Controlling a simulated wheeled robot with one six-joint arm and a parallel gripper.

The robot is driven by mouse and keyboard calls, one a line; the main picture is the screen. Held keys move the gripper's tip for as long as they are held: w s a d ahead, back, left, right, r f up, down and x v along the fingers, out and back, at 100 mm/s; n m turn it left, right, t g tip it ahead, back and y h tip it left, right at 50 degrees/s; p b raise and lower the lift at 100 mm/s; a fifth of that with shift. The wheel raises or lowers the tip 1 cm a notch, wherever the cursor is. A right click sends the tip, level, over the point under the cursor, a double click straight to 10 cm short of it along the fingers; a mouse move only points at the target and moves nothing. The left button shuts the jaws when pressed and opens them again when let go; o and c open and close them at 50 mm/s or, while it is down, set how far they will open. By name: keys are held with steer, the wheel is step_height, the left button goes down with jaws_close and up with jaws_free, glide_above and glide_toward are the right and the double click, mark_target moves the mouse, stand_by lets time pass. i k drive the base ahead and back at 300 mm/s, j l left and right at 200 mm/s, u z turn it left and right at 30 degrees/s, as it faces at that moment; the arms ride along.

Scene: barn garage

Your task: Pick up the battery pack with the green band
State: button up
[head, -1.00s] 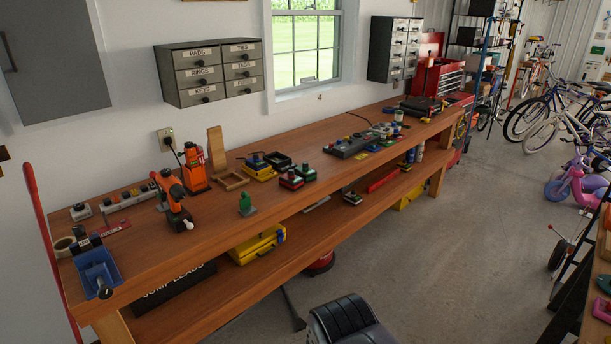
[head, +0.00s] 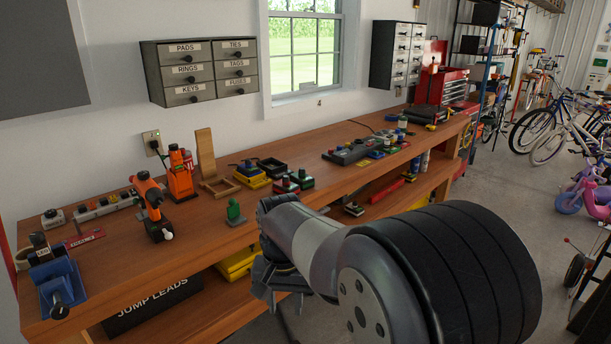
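On the workbench, a dark pack with green on it (head: 303,180) sits right beside a similar dark pack with red on it (head: 287,187). It looks like the green-banded battery pack, but it is too small to make out the band clearly. My gripper (head: 277,292) hangs in front of the bench's front edge, lower than and nearer than the packs. Its dark fingers point down and are partly hidden by my arm. I cannot tell whether they are apart, and no held thing shows.
A small green upright piece (head: 234,213) stands near the bench's front edge. Behind it are a yellow and blue unit (head: 251,174) and a black open tray (head: 273,166). An orange drill (head: 151,207) stands left. Yellow cases (head: 238,264) lie on the lower shelf.

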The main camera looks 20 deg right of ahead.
mark_target(306, 181)
steer(key=i+l, duration=1.55)
steer(key=l, duration=0.2)
steer(key=i+l+u, duration=0.1)
steer(key=i+l, duration=0.45)
steer(key=l, duration=0.15)
steer(key=i+l+u, duration=0.15)
steer(key=i+l, duration=0.35)
steer(key=l, duration=0.2)
steer(key=i+l+u, duration=0.15)
steer(key=l, duration=0.25)
steer(key=i+u, duration=0.1)
steer(key=u, duration=1.4)
